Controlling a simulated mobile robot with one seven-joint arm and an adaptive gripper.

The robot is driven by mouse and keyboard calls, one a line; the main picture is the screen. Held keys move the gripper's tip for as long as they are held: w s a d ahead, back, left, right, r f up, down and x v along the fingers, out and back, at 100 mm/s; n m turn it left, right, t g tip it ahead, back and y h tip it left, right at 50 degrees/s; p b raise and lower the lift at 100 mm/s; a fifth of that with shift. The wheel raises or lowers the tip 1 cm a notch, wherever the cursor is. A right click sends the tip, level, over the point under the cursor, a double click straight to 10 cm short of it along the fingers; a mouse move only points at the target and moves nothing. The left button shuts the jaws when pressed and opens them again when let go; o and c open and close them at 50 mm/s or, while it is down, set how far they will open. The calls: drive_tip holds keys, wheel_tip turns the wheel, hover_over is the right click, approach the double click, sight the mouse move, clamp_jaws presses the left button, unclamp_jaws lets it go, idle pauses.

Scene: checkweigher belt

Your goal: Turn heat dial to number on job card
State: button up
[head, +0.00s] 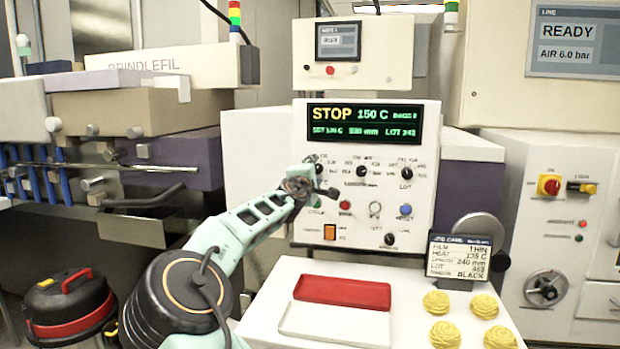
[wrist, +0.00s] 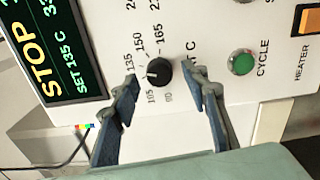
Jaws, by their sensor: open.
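The heat dial (wrist: 159,72) is a black round knob with a white pointer mark, ringed by printed numbers, in the wrist view. Its mark faces left in that view, near 135. My gripper (wrist: 161,80) is open, with one finger on each side of the dial and visible gaps to it. The left finger covers part of the number ring. The job card (head: 461,251) reads HEAT 135 C. The panel display (head: 364,124) shows STOP and 150 C; in the wrist view (wrist: 50,55) its set line reads SET 135 C.
Two more black dials, the middle one (head: 362,171) and the LOT one (head: 407,173), sit right of the gripper. The green CYCLE button (wrist: 242,63) and orange HEATER switch (wrist: 307,19) are nearby. A red tray (head: 342,291) and several yellow nests (head: 437,303) lie below.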

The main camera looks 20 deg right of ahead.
drive_tip(key=v, duration=1.1)
drive_tip(key=shift+s, duration=0.1)
